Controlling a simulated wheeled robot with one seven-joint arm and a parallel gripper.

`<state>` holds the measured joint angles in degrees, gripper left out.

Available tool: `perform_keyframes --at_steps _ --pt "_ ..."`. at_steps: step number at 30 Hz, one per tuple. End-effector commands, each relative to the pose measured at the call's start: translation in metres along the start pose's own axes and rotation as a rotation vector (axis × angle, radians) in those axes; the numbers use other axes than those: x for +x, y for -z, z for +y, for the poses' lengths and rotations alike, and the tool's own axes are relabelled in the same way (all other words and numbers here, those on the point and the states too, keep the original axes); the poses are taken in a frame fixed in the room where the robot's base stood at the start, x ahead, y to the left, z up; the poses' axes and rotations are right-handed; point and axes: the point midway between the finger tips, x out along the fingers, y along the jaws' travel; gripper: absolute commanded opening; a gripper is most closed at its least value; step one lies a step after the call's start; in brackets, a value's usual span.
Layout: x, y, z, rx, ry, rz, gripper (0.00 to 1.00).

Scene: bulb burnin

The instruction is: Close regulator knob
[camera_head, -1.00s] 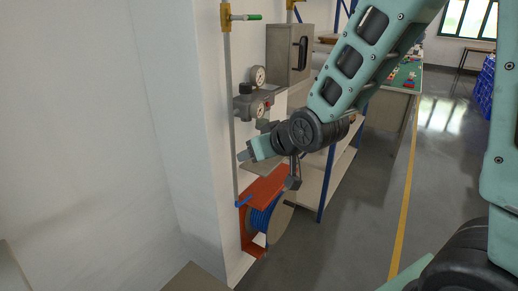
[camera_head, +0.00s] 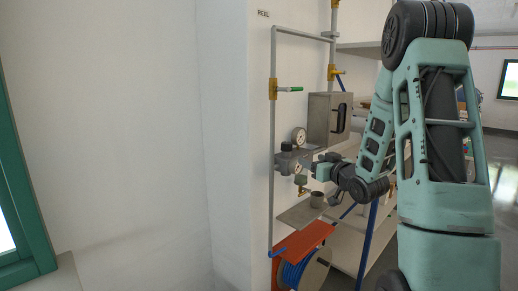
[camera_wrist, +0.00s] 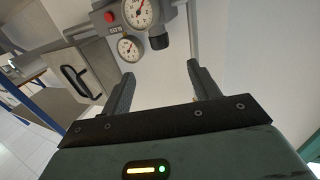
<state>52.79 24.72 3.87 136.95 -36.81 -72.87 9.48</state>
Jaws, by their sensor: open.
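The grey regulator (camera_head: 290,161) is on a pipe along the wall corner, with a dark knob (camera_head: 286,147) on its top left. It has two white round gauges, an upper one (camera_head: 299,136) and a lower one partly hidden behind my gripper. My gripper (camera_head: 315,170) is just right of the regulator. Its fingers (camera_wrist: 160,76) are open and empty, apart from the regulator.
A grey box (camera_head: 328,117) with a black handle hangs behind. A small cup (camera_head: 316,200) stands on a shelf (camera_head: 296,215) below my gripper. An orange bracket (camera_head: 300,243) with a blue hose reel is lower down.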

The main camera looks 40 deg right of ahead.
Motion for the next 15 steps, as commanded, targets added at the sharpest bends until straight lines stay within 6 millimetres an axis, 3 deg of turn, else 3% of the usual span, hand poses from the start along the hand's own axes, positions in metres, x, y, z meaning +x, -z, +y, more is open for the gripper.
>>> perform_keyframes --at_steps 3,7,15 --pt "-0.005 0.002 0.014 0.002 -0.011 0.020 0.61" --pt "0.004 0.004 0.015 0.002 -0.009 0.025 0.61" --pt "0.053 0.007 0.014 0.003 -0.009 0.022 0.61"
